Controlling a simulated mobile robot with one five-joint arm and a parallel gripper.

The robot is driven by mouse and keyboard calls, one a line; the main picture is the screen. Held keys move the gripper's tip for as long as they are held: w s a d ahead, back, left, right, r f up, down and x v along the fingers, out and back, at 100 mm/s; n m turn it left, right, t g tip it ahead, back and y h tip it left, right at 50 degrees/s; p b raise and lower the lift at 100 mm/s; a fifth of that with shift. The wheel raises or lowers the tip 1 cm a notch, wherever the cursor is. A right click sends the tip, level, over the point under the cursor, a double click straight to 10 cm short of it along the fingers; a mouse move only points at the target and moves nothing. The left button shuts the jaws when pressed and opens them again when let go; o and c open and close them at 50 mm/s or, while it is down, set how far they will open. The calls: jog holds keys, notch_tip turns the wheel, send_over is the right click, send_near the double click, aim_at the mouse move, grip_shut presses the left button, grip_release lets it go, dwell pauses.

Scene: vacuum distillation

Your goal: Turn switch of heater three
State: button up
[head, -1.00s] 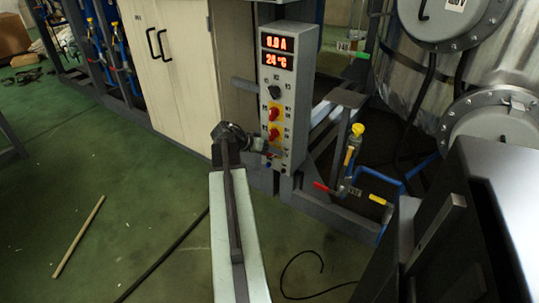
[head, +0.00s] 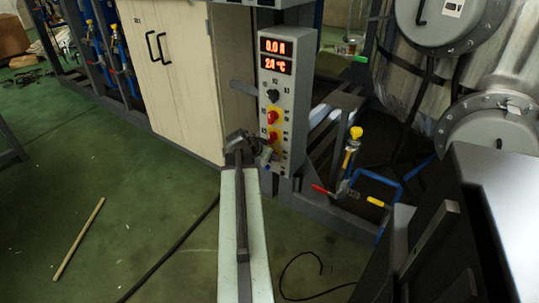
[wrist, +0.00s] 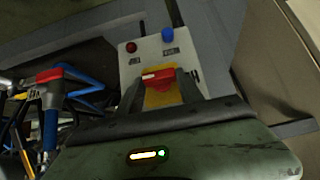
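The grey control box (head: 285,100) stands upright in the head view, with two lit displays, a black knob (head: 274,96) and two red switches on yellow plates. The upper red switch (head: 272,117) is clear of my gripper. The lower red switch (head: 272,137) is just above my gripper (head: 266,152), which is at the box's lower front. In the wrist view a red switch (wrist: 152,78) on a yellow plate lies between my dark, parted fingers. My gripper looks open; contact with the switch cannot be told. The labels are too small to read as heater three.
A beige cabinet (head: 170,70) stands left of the box. A pipe with a yellow-capped valve (head: 352,150) and a red handle (head: 323,191) is to the right. In the wrist view a red lamp (wrist: 131,47) and a blue one (wrist: 168,34) sit beyond the switch.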

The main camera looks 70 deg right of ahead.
jog(key=o, duration=0.4)
jog(key=shift+s, duration=0.1)
jog(key=shift+r, duration=0.1)
jog(key=p+v, duration=0.5)
jog(key=v, duration=0.2)
jog(key=shift+a+r, duration=0.25)
